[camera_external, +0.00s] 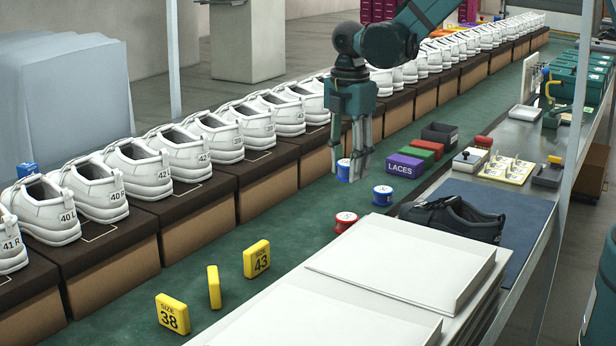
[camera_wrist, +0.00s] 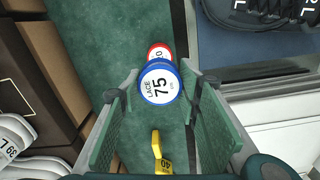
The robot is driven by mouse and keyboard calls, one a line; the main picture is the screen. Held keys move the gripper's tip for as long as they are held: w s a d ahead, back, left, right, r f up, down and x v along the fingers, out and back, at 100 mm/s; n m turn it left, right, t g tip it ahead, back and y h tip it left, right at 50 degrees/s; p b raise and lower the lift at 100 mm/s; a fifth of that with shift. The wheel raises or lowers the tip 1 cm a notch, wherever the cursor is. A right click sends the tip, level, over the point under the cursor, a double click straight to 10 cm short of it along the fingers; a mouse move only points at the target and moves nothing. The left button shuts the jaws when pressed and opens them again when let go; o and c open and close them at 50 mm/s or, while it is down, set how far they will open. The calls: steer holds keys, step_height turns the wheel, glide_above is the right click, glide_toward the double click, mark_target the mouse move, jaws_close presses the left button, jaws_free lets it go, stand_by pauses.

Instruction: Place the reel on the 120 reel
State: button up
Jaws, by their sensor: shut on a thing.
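My gripper (camera_external: 351,172) is shut on a blue reel (camera_external: 344,169) with a white top, low over the green belt. In the wrist view this reel (camera_wrist: 159,83) reads "LACE 75" and sits upright between the fingertips. A red-rimmed reel (camera_external: 345,221) stands on the belt near the white trays. In the wrist view a red-rimmed reel (camera_wrist: 159,52) is partly hidden behind the blue one, and only a trailing "0" of its number shows. A second blue reel (camera_external: 383,194) stands to the right of my gripper. Its number is too small to read.
Purple "LACES" (camera_external: 404,166), green and red boxes stand right of my gripper. A black shoe (camera_external: 453,218) and white trays (camera_external: 402,257) lie on the right. White shoes on dark boxes line the left. Yellow size tags (camera_external: 256,258) stand on the near belt.

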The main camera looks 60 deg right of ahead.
glide_above(347, 217)
steer(key=shift+f+b, duration=0.45)
steer(key=shift+f, duration=2.7)
steer(key=shift+f, duration=1.85)
steer(key=shift+f+b, duration=0.2)
steer(key=shift+b, duration=0.25)
steer(key=o, duration=0.9)
steer(key=shift+r, duration=0.15)
step_height(347, 217, up, 12)
steer(key=shift+r+p, duration=0.1)
steer(key=shift+p, duration=0.9)
